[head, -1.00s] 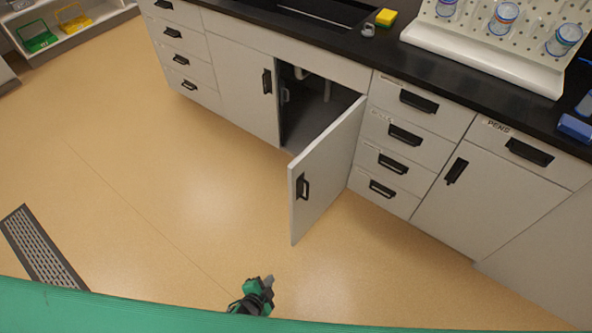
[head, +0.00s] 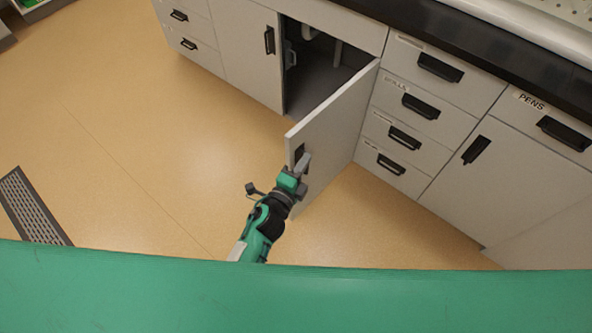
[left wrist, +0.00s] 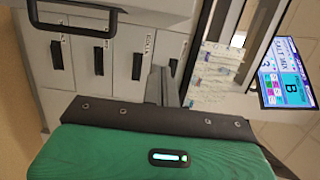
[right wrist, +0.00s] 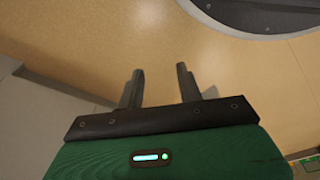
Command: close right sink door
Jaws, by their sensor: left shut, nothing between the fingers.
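The right sink door (head: 335,135) is a light grey panel standing open, hinged at its right side and swung out over the floor. Its dark handle (head: 299,153) is near the free edge, partly hidden by my left gripper. The sink cabinet opening (head: 315,75) shows dark behind it. My left gripper (head: 305,161) is shut and empty, in front of the door's handle side; I cannot tell whether it touches. The left wrist view shows its closed fingers (left wrist: 160,84) and a dark handle (left wrist: 75,22) at upper left. My right gripper (right wrist: 160,76) is open and empty above the floor.
The left sink door (head: 245,50) is closed. A drawer stack (head: 405,120) and a closed cabinet (head: 480,175) stand right of the opening. A black counter (head: 480,50) runs above. Open floor (head: 150,140) lies to the left, with a grate (head: 35,210).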

